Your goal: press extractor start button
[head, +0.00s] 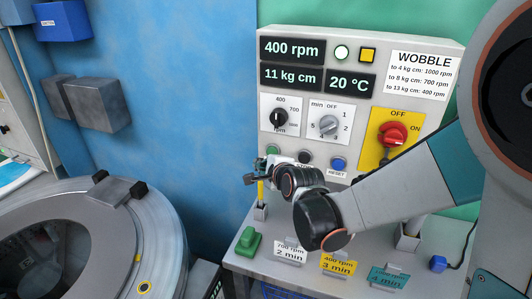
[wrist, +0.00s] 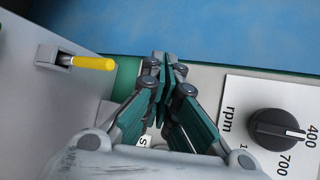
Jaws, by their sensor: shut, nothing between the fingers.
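The extractor control panel (head: 365,88) stands upright with displays reading 400 rpm, 11 kg cm and 20 °C. A small green button (head: 272,150), apparently start, is at the left of its lower button row. My gripper (head: 250,180) is shut and empty, below and left of that button in the head view. In the wrist view the closed fingertips (wrist: 163,62) lie over the panel's edge, against blue wall. A partly covered label (wrist: 145,141) beginning with S shows beside the fingers. The green button cannot be made out there, and contact cannot be told.
A dark button (head: 304,157) and blue reset button (head: 338,164) sit to the right. Above are the rpm knob (head: 279,118), timer knob (head: 327,125) and red OFF/ON switch (head: 392,135). A yellow lever (wrist: 92,63) stands close by. A drum machine (head: 165,235) is at left.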

